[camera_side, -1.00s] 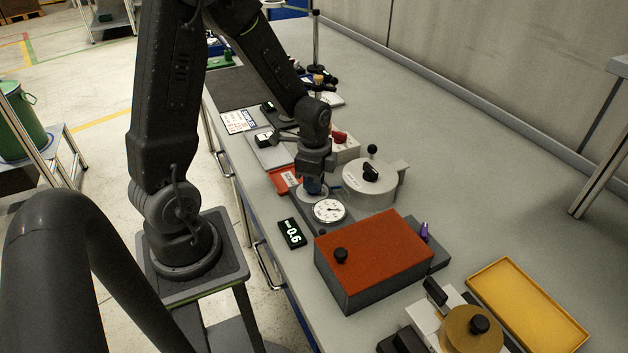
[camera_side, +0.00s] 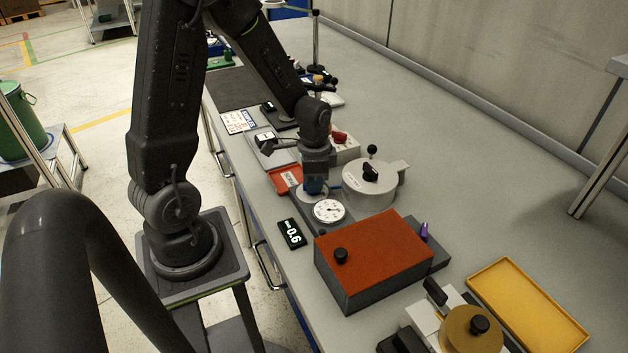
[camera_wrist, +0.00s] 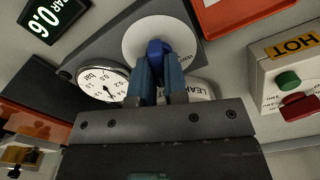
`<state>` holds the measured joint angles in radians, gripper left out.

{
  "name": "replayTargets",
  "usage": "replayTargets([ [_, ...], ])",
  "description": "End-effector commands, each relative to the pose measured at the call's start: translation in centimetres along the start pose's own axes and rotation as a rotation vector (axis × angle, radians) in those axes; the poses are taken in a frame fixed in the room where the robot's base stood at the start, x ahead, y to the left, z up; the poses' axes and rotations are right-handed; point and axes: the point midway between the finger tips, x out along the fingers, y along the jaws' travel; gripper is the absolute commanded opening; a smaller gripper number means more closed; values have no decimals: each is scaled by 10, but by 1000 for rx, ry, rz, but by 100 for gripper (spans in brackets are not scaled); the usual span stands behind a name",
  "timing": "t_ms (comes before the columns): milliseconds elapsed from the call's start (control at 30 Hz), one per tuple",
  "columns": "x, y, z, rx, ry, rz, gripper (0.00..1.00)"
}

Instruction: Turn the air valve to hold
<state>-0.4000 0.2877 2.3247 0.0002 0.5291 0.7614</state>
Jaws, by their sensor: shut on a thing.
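The air valve has a blue handle (camera_wrist: 157,47) on a pale round disc (camera_wrist: 132,42) set in a dark grey plate. In the side view the disc (camera_side: 303,197) shows under my gripper (camera_side: 314,187). In the wrist view my gripper (camera_wrist: 158,72) is shut on the blue handle, its two blue fingers on either side. The fingers hide part of the handle and disc. A label reading "LEAK" shows partly behind the fingers. A round bar gauge (camera_wrist: 103,84) sits beside the valve, also seen in the side view (camera_side: 328,210).
A display (camera_side: 291,233) reads 0.6. A grey round vessel (camera_side: 371,190) with black knobs stands close right of the gripper. A red tray (camera_side: 281,181) is just behind. A red-topped box (camera_side: 375,250) stands in front. A box marked "HOT" (camera_wrist: 285,75) has green and red knobs.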

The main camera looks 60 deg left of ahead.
Motion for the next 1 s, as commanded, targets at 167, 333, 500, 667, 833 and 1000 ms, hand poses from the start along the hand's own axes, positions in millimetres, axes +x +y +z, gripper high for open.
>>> replayTargets([
  [167,-1,-1,0,-139,0,0,0],
  [333,-1,-1,0,-245,0,0,0],
  [500,-1,-2,0,-316,0,0,0],
  [667,-1,-2,0,-351,0,0,0],
  [833,-1,-2,0,-364,0,0,0],
  [1000,-1,-2,0,-364,1,0,0],
])
